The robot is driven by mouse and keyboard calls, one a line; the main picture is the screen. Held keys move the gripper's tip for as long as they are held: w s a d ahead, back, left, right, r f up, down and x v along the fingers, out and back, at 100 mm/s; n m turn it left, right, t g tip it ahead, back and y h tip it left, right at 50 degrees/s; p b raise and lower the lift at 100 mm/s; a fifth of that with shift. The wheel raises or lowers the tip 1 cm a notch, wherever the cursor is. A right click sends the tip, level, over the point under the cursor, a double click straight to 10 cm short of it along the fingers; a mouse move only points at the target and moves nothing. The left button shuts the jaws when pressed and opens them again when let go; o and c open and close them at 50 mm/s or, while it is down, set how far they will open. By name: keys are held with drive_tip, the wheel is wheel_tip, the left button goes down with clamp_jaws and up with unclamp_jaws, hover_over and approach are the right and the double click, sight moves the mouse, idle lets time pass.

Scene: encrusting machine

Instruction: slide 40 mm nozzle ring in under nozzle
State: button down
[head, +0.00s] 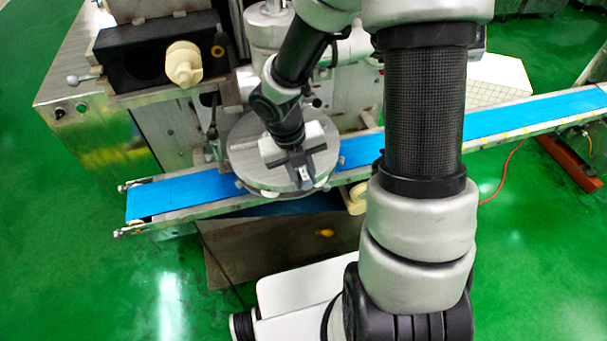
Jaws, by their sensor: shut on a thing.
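My gripper (305,178) reaches down over the round metal disc (242,158) of the machine, near the disc's front right part. Its jaws are shut on a small pale piece between the fingertips, taken as the nozzle ring; its full shape is too small and too covered to make out. The metal cylinder of the machine head (268,27) stands behind the disc, partly behind my arm. The nozzle opening itself cannot be made out. I cannot tell whether the held piece touches the disc.
A blue conveyor belt (165,196) runs under the disc from left to upper right. The black block (140,62) with a cream knob (184,64) is at the upper left. Small knobs stand around the disc's rim. My arm covers the right middle. Green floor is open in front.

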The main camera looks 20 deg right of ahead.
idle(0.3)
drive_tip(key=shift+w, duration=2.4)
drive_tip(key=shift+w, duration=0.1)
drive_tip(key=shift+w+r, duration=0.1)
drive_tip(key=shift+w, duration=1.1)
drive_tip(key=shift+w, duration=0.1)
drive_tip(key=shift+s, duration=3.7)
drive_tip(key=shift+w, duration=2.3)
